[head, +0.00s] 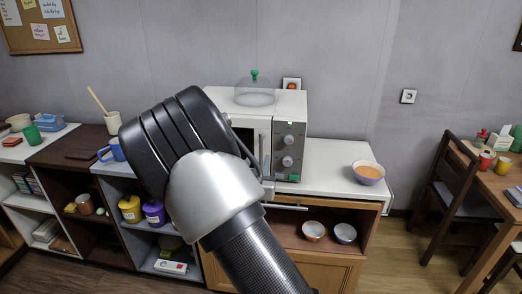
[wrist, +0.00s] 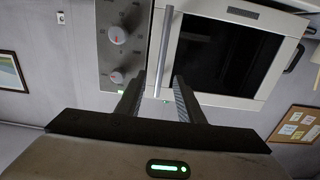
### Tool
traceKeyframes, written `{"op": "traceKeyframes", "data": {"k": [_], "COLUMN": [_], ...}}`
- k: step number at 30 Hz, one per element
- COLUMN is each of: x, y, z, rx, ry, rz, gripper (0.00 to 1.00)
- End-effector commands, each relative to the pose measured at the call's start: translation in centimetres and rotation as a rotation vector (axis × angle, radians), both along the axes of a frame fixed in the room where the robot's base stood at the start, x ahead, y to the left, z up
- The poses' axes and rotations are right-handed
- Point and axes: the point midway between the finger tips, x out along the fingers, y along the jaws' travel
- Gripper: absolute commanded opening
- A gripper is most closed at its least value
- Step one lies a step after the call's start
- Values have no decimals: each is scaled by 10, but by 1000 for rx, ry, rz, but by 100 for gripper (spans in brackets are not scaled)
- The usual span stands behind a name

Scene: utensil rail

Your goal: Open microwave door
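The white microwave (head: 285,104) stands on the white counter against the wall, with its control panel (head: 289,150) on the right of its front. Its door (head: 244,123) is mostly hidden behind my arm in the head view and looks shut. In the wrist view the picture is turned, with the door's dark window (wrist: 225,50) to the right and the panel's knobs (wrist: 117,35) to the left. The silver bar handle (wrist: 166,45) runs down between my open gripper's (wrist: 158,76) fingertips. A gap shows on both sides; I cannot tell whether either finger touches it.
A glass dome with a green knob (head: 254,90) sits on top of the microwave. A bowl (head: 368,172) stands on the counter at right. Below, an open shelf holds two bowls (head: 314,231). A chair (head: 459,186) and table stand at far right, with free floor before them.

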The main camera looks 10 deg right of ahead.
Motion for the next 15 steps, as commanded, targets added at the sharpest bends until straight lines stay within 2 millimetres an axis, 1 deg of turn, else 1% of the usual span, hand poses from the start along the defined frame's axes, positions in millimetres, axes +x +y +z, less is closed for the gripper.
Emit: {"op": "traceKeyframes", "data": {"k": [1, 6, 10, 15], "x": [12, 43, 61, 72], "y": [-4, -14, -20, -24], "z": [0, 0, 0, 0], "rx": [-2, -2, -1, -1], "ry": [-2, 0, 0, 1], "rz": [-1, 0, 0, 0], "gripper": [34, 34, 34, 34]}}
